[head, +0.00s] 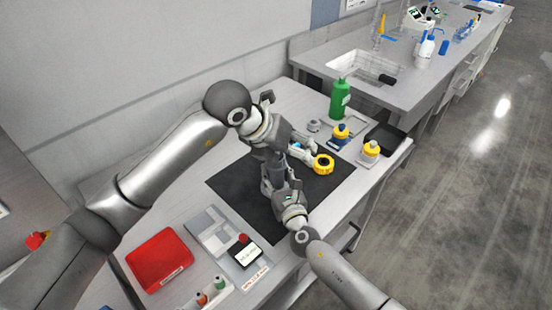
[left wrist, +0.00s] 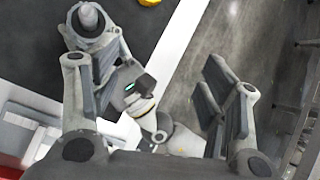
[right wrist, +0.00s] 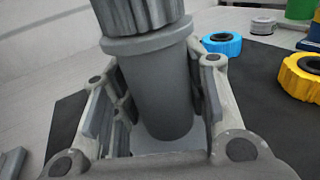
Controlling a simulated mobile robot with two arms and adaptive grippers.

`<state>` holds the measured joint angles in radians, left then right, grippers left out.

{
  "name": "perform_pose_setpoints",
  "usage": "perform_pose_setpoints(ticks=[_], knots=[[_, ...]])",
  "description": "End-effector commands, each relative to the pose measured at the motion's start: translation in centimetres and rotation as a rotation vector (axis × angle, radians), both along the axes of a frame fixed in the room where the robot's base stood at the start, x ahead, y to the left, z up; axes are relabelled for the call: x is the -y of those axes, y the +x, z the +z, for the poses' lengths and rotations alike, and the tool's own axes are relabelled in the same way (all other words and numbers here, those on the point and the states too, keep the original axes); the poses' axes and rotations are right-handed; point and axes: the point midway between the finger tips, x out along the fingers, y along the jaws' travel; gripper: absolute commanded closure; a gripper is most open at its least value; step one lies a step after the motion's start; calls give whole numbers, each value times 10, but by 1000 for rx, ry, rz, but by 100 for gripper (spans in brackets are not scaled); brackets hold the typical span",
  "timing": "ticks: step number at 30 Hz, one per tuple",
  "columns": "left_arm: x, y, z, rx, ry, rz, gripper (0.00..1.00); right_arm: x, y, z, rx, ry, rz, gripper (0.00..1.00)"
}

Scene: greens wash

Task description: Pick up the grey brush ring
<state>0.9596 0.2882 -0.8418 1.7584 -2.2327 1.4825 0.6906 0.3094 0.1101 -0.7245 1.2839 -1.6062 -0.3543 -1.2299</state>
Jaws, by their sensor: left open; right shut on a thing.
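A grey cylinder (right wrist: 160,95) stands upright between the fingers of my right gripper (right wrist: 158,85), which is shut on it. It has a flange and a ribbed grey upper part (right wrist: 140,15), cut off by the frame's top; I cannot tell whether that part is a separate ring. Its rounded grey top also shows in the left wrist view (left wrist: 88,18), beside the right fingers. My left gripper (left wrist: 150,95) is open and empty, over my right wrist. In the head view the arms largely hide the held thing above the black mat (head: 235,190).
A yellow ring (head: 323,163) and a blue ring (right wrist: 222,43) lie on the mat. A small grey round piece (head: 313,125), yellow-capped bottles (head: 369,151) and a green bottle (head: 340,99) stand behind. A red box (head: 160,259) and grey tray (head: 205,228) are at front left.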

Motion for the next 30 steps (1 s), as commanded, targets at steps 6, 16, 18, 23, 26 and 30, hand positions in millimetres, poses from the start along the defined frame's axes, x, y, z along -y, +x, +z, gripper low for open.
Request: perform_pose_setpoints(ticks=[6, 16, 18, 23, 26, 30], knots=[[4, 0, 3, 158, 184, -305, 31, 0, 0, -1, -1, 0, 0, 92], [5, 0, 6, 370, 459, -777, 31, 0, 0, -1, -2, -1, 0, 92], [5, 1, 6, 409, 515, -878, 31, 0, 0, -1, -2, -1, 0, 92], [2, 3, 8, 492, 643, -1113, 31, 0, 0, -1, -2, -1, 0, 92], [0, 4, 10, 539, 720, -1262, 31, 0, 0, -1, -2, -1, 0, 92], [-4, 6, 12, 593, 823, -1473, 31, 0, 0, -1, -2, -1, 0, 92]])
